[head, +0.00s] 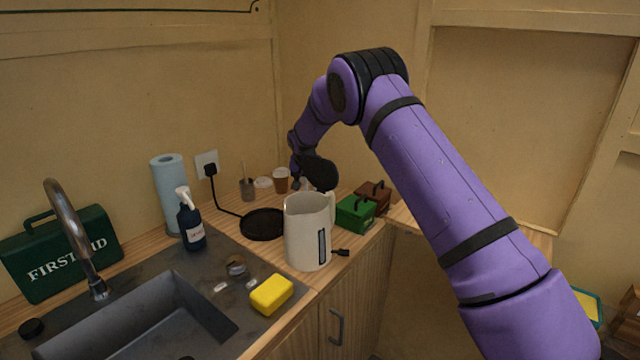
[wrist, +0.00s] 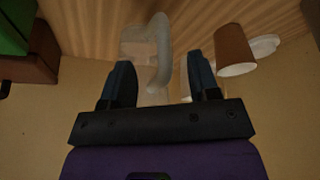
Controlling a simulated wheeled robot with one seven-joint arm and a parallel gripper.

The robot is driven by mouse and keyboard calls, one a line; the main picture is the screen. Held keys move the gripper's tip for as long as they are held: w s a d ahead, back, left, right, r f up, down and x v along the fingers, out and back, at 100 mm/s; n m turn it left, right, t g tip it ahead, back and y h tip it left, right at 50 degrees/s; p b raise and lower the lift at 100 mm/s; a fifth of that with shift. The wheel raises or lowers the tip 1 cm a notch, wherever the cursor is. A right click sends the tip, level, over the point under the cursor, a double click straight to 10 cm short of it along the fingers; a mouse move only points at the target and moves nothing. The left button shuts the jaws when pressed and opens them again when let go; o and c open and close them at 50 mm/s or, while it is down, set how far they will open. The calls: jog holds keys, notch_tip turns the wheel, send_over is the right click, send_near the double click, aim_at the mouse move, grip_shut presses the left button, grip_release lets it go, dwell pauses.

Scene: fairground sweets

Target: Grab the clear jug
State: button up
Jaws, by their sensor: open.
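The clear jug (wrist: 136,48) is a pale, see-through vessel with a thick looped handle. In the wrist view it stands on the wooden counter, upside down in the picture. My gripper (wrist: 160,80) is open, and its two dark fingers lie to either side of the lower part of the handle in the picture. I cannot tell whether either finger touches it. In the head view my gripper (head: 299,180) is at the back of the counter, behind the cream kettle, and my wrist hides most of the jug.
A brown paper cup (wrist: 233,46) stands close beside one finger, with a white lid (wrist: 264,46) past it. A green box (head: 354,213) and a brown box (head: 374,194) stand on the other side. The cream kettle (head: 306,232) and a black round base (head: 262,224) are nearer.

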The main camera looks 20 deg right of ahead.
jog(key=x, duration=0.3)
jog(key=shift+w+f, duration=0.1)
grip_shut()
dwell(0.4)
jog(key=shift+r, duration=5.05)
